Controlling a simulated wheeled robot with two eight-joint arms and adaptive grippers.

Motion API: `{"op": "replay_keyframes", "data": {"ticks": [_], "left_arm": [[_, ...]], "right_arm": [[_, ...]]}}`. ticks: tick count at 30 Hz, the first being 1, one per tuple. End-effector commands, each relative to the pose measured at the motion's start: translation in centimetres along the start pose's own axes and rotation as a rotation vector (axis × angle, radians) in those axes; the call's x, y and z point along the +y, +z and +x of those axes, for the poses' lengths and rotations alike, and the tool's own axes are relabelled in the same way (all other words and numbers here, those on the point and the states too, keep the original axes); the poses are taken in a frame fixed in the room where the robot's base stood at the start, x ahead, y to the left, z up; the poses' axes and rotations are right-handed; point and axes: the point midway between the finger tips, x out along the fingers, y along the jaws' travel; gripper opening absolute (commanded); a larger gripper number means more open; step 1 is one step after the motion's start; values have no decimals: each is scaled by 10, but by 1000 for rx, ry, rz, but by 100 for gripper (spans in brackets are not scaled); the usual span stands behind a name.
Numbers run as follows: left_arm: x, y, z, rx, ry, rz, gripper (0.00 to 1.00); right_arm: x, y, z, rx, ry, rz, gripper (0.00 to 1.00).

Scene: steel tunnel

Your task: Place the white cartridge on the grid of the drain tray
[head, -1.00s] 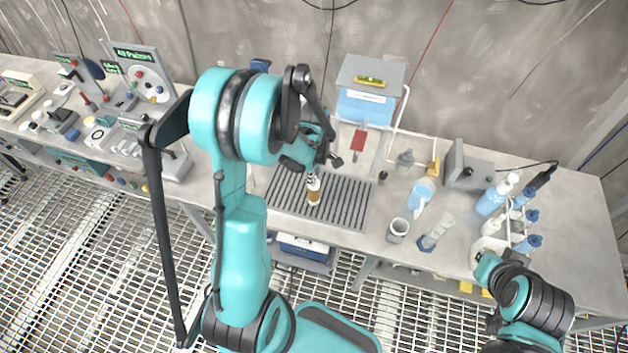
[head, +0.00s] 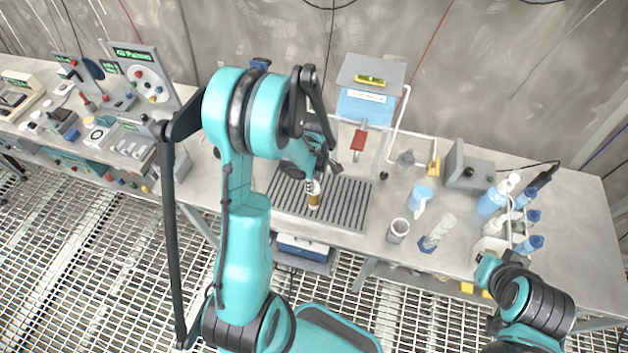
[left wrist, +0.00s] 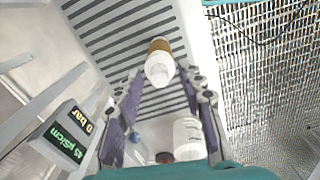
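The white cartridge, with a brown band, (head: 314,196) stands on the slotted grid of the drain tray (head: 345,205), near its front middle. In the left wrist view its white end (left wrist: 159,70) faces the camera, with the grid's dark slots behind it. My left gripper (head: 322,172) is just above it, partly hiding its top in the head view. In the left wrist view its fingers (left wrist: 160,78) are spread, with a gap on each side of the cartridge. My right gripper (head: 482,262) is at the bench's right front; its fingers are too small to read.
Blue bottles (head: 490,202) and a rack are farther right. Instrument panels (head: 145,75) stand left.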

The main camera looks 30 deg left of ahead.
Motion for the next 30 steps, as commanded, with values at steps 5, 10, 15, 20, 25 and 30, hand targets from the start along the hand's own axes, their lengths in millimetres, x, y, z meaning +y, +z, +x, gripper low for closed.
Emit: {"op": "replay_keyframes", "data": {"ticks": [5, 10, 15, 20, 25, 30], "left_arm": [[0, 0, -16, 0, 0, 0, 39], [0, 0, -53, 0, 0, 0, 39], [-1, 0, -90, 0, 0, 0, 39], [0, 0, -113, 0, 0, 0, 39], [-3, 3, -128, 2, 13, 36, 39], [-19, 23, -162, 29, 109, 299, 39]], "right_arm": [[0, -4, -5, 0, 0, 0, 0], [0, -7, -10, 0, 0, 0, 0], [0, -10, -14, 0, 0, 0, 0], [0, -12, -16, 0, 0, 0, 0], [0, -12, -17, 0, 0, 0, 0], [0, -12, -17, 0, 0, 0, 0]]}}
